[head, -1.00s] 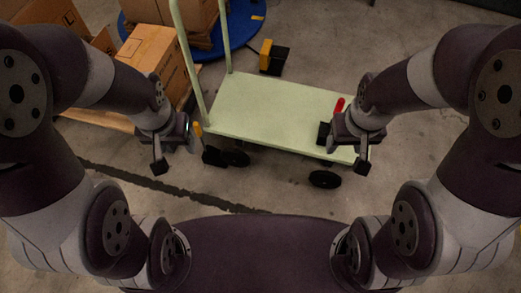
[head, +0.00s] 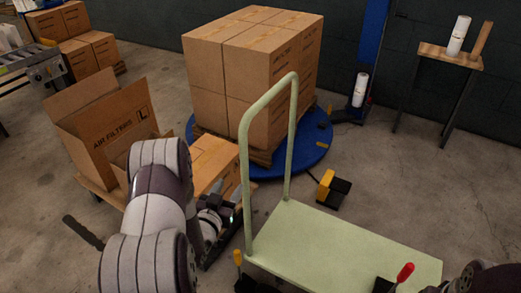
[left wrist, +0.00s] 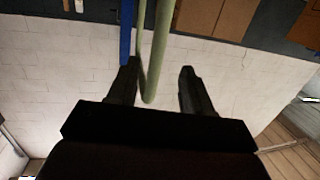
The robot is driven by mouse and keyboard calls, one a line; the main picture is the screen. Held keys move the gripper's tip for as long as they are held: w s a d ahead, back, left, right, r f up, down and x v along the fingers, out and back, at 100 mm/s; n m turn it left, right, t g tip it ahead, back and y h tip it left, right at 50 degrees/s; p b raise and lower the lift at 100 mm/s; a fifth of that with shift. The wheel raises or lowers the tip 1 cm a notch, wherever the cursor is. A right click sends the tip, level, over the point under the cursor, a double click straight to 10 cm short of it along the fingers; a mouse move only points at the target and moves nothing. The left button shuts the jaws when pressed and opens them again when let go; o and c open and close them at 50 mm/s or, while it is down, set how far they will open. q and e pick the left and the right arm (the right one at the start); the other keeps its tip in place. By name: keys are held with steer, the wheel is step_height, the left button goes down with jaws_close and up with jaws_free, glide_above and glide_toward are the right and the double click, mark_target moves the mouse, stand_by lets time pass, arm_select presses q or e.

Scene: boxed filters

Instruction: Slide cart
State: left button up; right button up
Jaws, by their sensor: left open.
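The pale green cart shows in the head view, with its flat empty deck (head: 335,245) at the lower right and its upright looped handle (head: 246,150) at the deck's left end. My left gripper (head: 232,220) is beside the near post of the handle, low down. In the left wrist view the open left gripper (left wrist: 160,70) has a green bar of the handle (left wrist: 158,50) showing between its fingers, closer to the left finger. I cannot tell whether they touch. Only a dark piece of my right arm shows at the lower right corner; its gripper is out of view.
A stack of cartons (head: 250,80) stands on a blue round platform (head: 312,155) behind the cart. An open carton (head: 100,130) is at the left. A yellow and black block (head: 330,188) lies behind the deck. Bare floor (head: 420,180) is free at the right.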

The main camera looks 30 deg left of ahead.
mark_target(243, 159)
arm_select(q)
steer(key=shift+t, duration=0.5)
steer(key=w, duration=0.4)
steer(key=w+a+r, duration=0.1)
steer(key=w, duration=0.3)
steer(key=w+r+b, duration=0.1)
steer(key=w, duration=0.3)
steer(key=shift+w+a, duration=0.1)
steer(key=shift+a, duration=0.1)
steer(key=shift+r, duration=0.1)
jaws_close()
